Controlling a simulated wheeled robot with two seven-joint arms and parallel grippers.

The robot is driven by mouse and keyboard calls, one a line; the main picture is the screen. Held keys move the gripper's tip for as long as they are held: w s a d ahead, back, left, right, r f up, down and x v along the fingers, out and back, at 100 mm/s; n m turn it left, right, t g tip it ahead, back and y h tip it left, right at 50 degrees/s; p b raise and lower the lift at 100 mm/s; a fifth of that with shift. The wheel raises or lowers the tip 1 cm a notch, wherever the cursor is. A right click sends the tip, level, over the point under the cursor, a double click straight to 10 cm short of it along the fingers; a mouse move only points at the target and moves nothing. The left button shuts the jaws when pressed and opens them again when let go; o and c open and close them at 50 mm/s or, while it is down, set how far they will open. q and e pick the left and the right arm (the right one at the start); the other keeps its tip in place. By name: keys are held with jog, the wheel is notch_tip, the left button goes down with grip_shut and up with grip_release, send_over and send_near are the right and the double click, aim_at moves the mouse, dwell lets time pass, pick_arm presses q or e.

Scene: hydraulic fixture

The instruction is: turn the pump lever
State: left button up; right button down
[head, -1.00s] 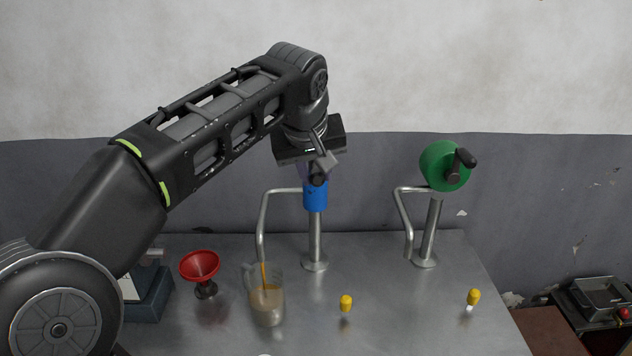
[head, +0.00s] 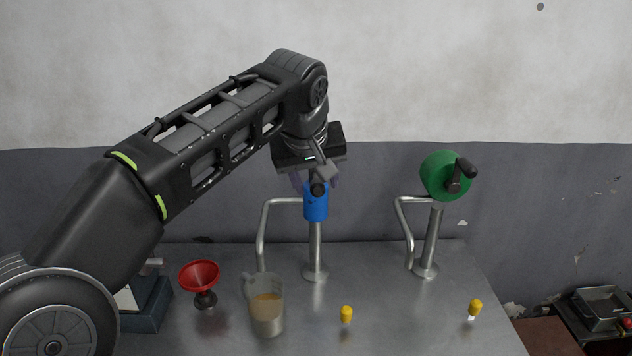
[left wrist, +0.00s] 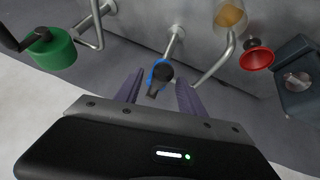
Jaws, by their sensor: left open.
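A blue pump (head: 316,204) stands on a metal post with a bent spout pipe (head: 263,232) to its left. Its dark lever (head: 318,186) is at the top, partly hidden by my gripper in the head view. In the left wrist view the lever (left wrist: 161,74) lies between the two purple fingers, with the blue pump body (left wrist: 153,78) behind it. My left gripper (left wrist: 157,92) is open around the lever; contact cannot be told. A green pump (head: 440,176) with a dark crank lever (head: 460,172) stands to the right; it also shows in the left wrist view (left wrist: 52,50). My right gripper is not in view.
A glass jug (head: 266,312) with brown liquid stands under the blue pump's spout. A red funnel (head: 200,276) is left of it. Two yellow-topped small items (head: 346,314) (head: 475,308) are on the metal table (head: 400,325). A wall stands close behind.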

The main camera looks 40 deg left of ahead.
pick_arm(q)
jog(key=v, duration=0.7)
dwell(0.5)
